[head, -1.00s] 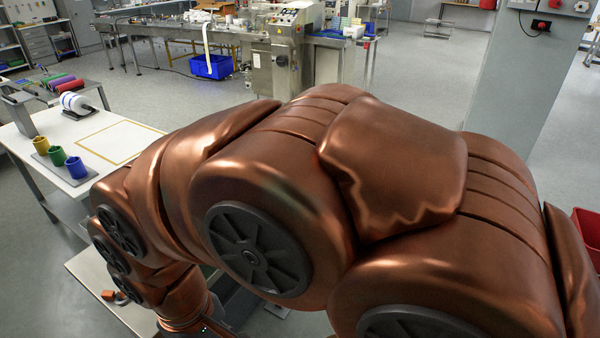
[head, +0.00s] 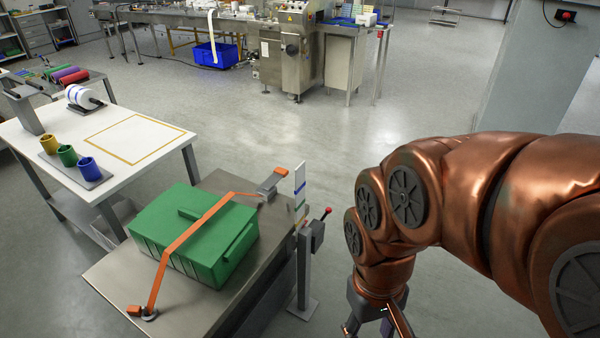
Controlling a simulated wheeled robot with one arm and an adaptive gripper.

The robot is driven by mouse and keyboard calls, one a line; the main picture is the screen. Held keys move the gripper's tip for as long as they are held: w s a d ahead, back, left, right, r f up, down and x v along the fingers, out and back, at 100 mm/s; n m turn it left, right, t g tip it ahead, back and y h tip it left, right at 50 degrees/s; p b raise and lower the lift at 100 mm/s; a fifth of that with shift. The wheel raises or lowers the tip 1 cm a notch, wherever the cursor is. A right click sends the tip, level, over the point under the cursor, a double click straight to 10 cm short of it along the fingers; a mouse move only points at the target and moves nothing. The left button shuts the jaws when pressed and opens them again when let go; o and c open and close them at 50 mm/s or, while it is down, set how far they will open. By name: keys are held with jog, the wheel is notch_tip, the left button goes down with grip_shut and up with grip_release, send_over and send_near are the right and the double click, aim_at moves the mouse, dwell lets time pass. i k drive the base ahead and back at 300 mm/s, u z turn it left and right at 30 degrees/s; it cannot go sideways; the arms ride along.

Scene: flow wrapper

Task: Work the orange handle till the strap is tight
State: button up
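An orange strap (head: 195,228) runs over a green lidded crate (head: 190,262) on a metal-topped table (head: 112,275). Its near end meets a small round metal fitting (head: 149,314) at the table's front left, with a small orange piece (head: 134,310) beside it. Its far end reaches a grey metal buckle (head: 267,189) with an orange handle (head: 281,171), at the table's back right corner. The strap stands off the crate's sides in straight slanting runs. My gripper (head: 372,332) is at the bottom edge, right of the table and away from the handle. Its fingertips are cut off.
A white table (head: 60,137) with cups is at left. Open floor lies behind.

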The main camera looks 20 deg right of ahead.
aim_at(279, 172)
jog(key=z, duration=1.1)
jog(key=i, duration=1.95)
jog(key=u, duration=3.2)
